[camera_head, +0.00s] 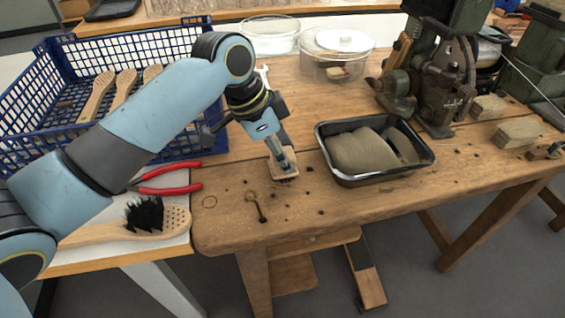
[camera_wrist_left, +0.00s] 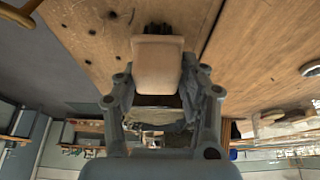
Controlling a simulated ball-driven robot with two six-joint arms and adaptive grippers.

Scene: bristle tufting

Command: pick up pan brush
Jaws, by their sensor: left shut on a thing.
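The pan brush (camera_head: 286,172) is a small pale wooden block with dark bristles underneath. It is at the middle of the wooden bench, left of the black tray. My left gripper (camera_head: 281,157) points down and is shut on it. In the left wrist view the brush's wooden block (camera_wrist_left: 158,62) sits between the fingers of my left gripper (camera_wrist_left: 160,92), with its dark bristles at the far end. I cannot tell whether the bristles touch the bench. My right gripper is not in view.
A black tray (camera_head: 372,178) holding grey-brown material stands close on the right. A blue crate (camera_head: 52,124) with wooden brush handles is at the left. Red-handled pliers (camera_head: 168,190), a black-bristled brush (camera_head: 145,216) and a brass hook (camera_head: 256,205) lie nearby. An old machine (camera_head: 430,85) stands at the back right.

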